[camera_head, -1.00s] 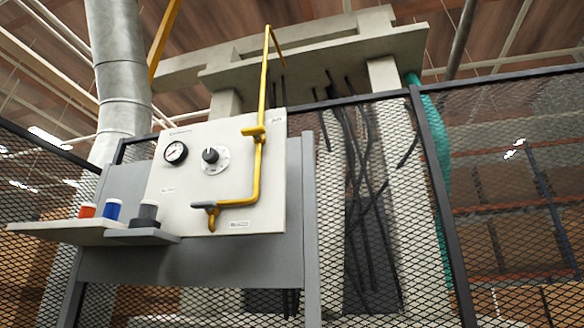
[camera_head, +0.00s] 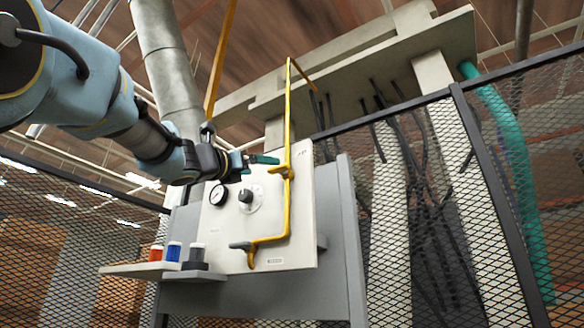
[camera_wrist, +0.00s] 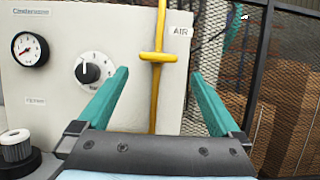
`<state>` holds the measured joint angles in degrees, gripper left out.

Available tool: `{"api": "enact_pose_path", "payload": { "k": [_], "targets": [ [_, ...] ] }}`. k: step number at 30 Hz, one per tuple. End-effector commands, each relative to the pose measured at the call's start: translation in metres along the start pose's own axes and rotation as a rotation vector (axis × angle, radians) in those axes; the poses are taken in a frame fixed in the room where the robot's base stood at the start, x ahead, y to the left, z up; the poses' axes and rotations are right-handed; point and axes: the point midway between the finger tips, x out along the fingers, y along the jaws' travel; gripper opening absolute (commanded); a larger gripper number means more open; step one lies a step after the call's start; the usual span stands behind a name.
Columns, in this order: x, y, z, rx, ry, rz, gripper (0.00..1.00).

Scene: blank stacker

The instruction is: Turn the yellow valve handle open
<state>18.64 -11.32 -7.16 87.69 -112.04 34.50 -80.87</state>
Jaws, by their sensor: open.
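The yellow valve handle (camera_head: 281,171) is a short bar lying crosswise on a yellow pipe (camera_head: 287,110) on the pale panel (camera_head: 224,246). In the wrist view the handle (camera_wrist: 157,57) is roughly horizontal, left of the AIR label. My gripper (camera_head: 264,159) is at the panel's upper part, just left of the handle in the head view. In the wrist view my gripper (camera_wrist: 159,73) is open, with its teal fingers apart on either side of the pipe. The fingers look empty, and the handle appears beyond them; I cannot tell the exact distance.
A gauge (camera_head: 219,194) and a black dial knob (camera_head: 245,195) sit left of the pipe. A shelf (camera_head: 135,269) holds red, blue and grey-black containers. Mesh fencing (camera_head: 440,200) stands to the right.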

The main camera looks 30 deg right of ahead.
Motion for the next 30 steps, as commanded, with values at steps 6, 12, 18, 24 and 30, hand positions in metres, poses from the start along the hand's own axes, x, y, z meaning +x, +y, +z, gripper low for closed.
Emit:
{"api": "enact_pose_path", "payload": {
  "k": [6, 12, 18, 24, 30],
  "targets": [
    [0.04, 0.002, 0.003, 0.0, 0.004, 0.001, 1.0],
    [0.076, 0.002, 0.002, -0.001, 0.005, 0.001, 1.0],
    [0.095, 0.001, 0.0, 0.003, 0.004, 0.001, 1.0],
    [0.1, 0.002, -0.002, 0.003, 0.004, 0.003, 1.0],
    [0.099, 0.002, -0.002, 0.004, 0.004, 0.002, 0.97]
  ]
}}
